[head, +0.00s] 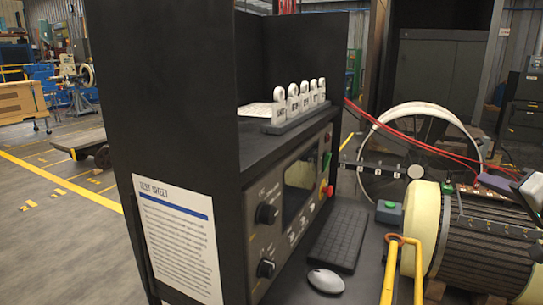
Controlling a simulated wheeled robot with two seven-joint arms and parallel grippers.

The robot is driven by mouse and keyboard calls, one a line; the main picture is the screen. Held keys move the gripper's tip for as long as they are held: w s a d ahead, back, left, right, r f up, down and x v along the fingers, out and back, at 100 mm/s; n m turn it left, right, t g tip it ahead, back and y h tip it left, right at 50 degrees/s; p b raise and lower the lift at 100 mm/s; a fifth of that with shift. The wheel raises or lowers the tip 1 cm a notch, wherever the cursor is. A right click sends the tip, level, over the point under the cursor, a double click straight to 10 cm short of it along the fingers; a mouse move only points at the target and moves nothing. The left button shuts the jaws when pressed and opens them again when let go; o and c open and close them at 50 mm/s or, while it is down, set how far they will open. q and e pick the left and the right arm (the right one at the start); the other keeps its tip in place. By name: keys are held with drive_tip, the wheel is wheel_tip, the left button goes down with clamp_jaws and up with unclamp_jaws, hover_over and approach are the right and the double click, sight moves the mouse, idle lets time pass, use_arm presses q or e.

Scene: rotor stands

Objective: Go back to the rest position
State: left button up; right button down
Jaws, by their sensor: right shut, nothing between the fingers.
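My right gripper (527,188) shows only in part at the right edge of the head view, above the ribbed rotor drum (485,240). It is shut and holds nothing; its fingertips are hard to make out at this size. I cannot tell its exact gap to the drum. My left gripper is not in view.
A black cabinet (165,90) with a control panel (290,200) stands in front. A yellow rail (415,262) rises beside the drum. A large wheel (424,120) stands behind.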

drive_tip(key=s+a+f+n+g, duration=0.2)
drive_tip(key=s+f+n, duration=0.1)
drive_tip(key=f, duration=0.6)
drive_tip(key=s+a+f+n+g, duration=0.1)
drive_tip(key=s+a+f+n, duration=0.2)
drive_tip(key=f, duration=0.6)
drive_tip(key=s+a+f+n+g, duration=0.1)
drive_tip(key=s+f+n+g, duration=0.2)
drive_tip(key=f, duration=0.6)
drive_tip(key=s+a+f+n+g, duration=0.1)
drive_tip(key=s+a+f+n, duration=0.25)
drive_tip(key=s+f, duration=0.3)
drive_tip(key=s+a+f+n+g+y, duration=0.1)
drive_tip(key=s+a+f+n, duration=0.25)
drive_tip(key=s+f, duration=0.35)
drive_tip(key=s+a+f+n+g, duration=0.1)
drive_tip(key=s+a+f+n, duration=0.1)
drive_tip(key=s+f+n, duration=0.45)
drive_tip(key=s+a+m+t+y, duration=0.1)
drive_tip(key=s+a+m+y, duration=0.1)
drive_tip(key=a+m, duration=0.9)
drive_tip(key=a, duration=1)
drive_tip(key=shift+s+a+f, duration=0.15)
drive_tip(key=shift+a+f, duration=0.05)
drive_tip(key=shift+f, duration=0.2)
drive_tip(key=shift+a, duration=0.1)
